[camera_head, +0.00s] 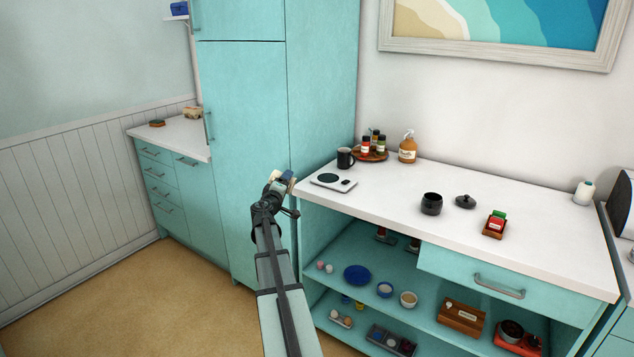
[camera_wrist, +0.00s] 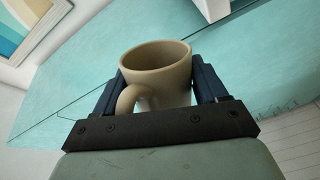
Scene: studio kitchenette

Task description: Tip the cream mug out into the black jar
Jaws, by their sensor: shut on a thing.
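The cream mug (camera_wrist: 160,75) is between the two dark fingers of my gripper (camera_wrist: 158,88) in the wrist view, its handle towards the palm. Its rim shows, but I cannot see what is in it. In the head view my gripper (camera_head: 280,181) is in front of the tall teal cabinet, left of the counter's left end. Only a small cream patch of the mug shows there. The black jar (camera_head: 431,204) stands open and upright on the white counter, well to the right of my gripper. A black lid (camera_head: 465,202) with a knob lies to its right.
A black mug (camera_head: 345,158) stands behind a flat scale (camera_head: 334,181) at the counter's left end. A spice tray (camera_head: 373,154) and an amber bottle (camera_head: 408,148) stand at the back. The counter (camera_head: 385,198) is bare between scale and jar.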

